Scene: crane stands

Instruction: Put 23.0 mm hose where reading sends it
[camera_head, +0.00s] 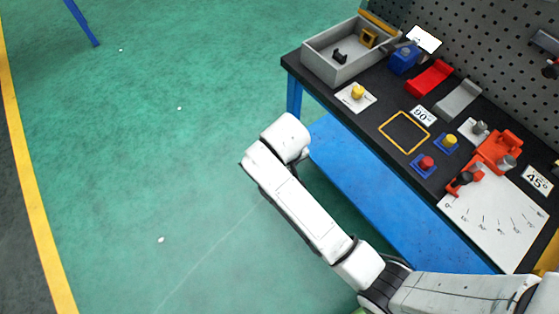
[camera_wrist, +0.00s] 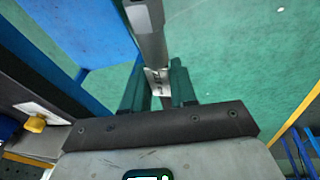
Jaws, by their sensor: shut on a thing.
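My gripper (camera_wrist: 159,88) is in the wrist view with its two dark green fingers shut on a long grey piece, likely the hose (camera_wrist: 148,35). The piece runs up to the top edge of that view and has a pale printed band between the fingers; the print is too small to read. It is held over the floor beside the blue bench. In the head view my arm is folded in front of the bench, and the fingers and held piece are hidden. A red cradle (camera_head: 428,78) and a grey cradle (camera_head: 458,100) lie on the bench.
The black bench top (camera_head: 385,118) holds a grey bin (camera_head: 337,67), a yellow square outline (camera_head: 404,132), a 90° card (camera_head: 422,116), a 45° card (camera_head: 537,181), a red fixture (camera_head: 500,147) and a white angle-scale sheet (camera_head: 497,215). Several coloured knobs stand among them. Green floor (camera_head: 130,150) is open at left.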

